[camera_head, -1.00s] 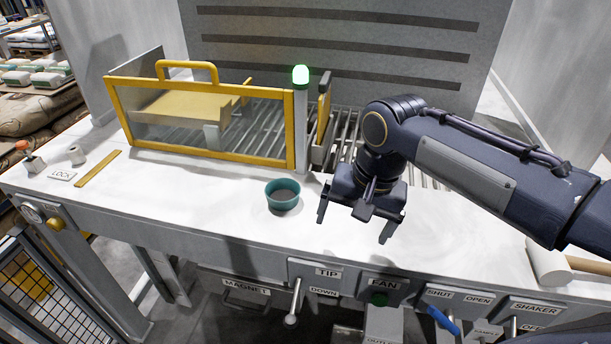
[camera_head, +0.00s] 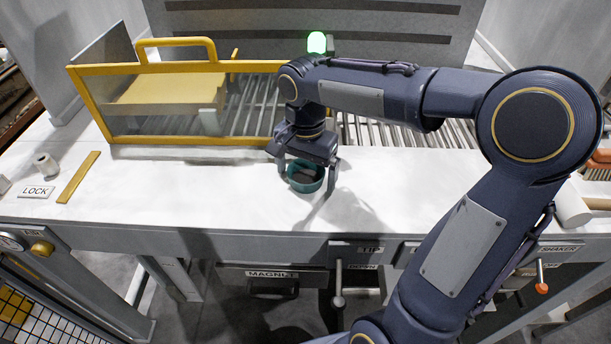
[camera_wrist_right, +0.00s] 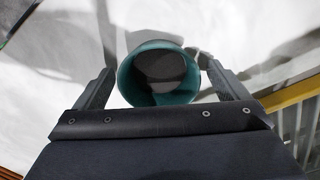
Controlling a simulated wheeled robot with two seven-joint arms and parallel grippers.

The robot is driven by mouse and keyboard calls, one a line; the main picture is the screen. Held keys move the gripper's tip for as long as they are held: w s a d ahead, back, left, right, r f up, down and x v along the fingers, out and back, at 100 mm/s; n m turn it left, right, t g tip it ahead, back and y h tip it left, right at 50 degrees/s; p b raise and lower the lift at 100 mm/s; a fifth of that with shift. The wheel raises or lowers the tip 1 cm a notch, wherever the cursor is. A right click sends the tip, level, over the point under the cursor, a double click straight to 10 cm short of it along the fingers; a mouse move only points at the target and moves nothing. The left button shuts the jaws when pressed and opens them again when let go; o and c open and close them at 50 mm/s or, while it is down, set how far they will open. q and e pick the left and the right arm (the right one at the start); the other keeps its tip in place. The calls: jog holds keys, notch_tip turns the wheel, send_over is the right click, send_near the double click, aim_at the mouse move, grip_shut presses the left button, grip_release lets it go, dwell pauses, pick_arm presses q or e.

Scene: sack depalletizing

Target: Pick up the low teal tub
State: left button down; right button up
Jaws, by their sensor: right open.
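The low teal tub (camera_head: 306,184) stands upright on the white worktop in front of the yellow-framed guard. My right gripper (camera_head: 307,172) is directly over it, pointing down, with its fingers apart on either side of the tub. In the right wrist view the tub (camera_wrist_right: 157,76) lies between the two open fingers (camera_wrist_right: 160,82), with a visible gap at each side. The tub's inside looks grey at the bottom. The gripper's body hides part of the tub's far rim in the head view. My left gripper is not in view.
The yellow-framed clear guard (camera_head: 190,150) and metal rollers (camera_head: 400,134) stand behind the tub. A yellow strip (camera_head: 78,177) and a LOCK plate (camera_head: 36,192) lie at left. A mallet (camera_head: 574,206) lies at right. The worktop around the tub is clear.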

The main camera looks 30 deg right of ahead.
jog(key=c, duration=1)
jog(key=shift+r, duration=0.15)
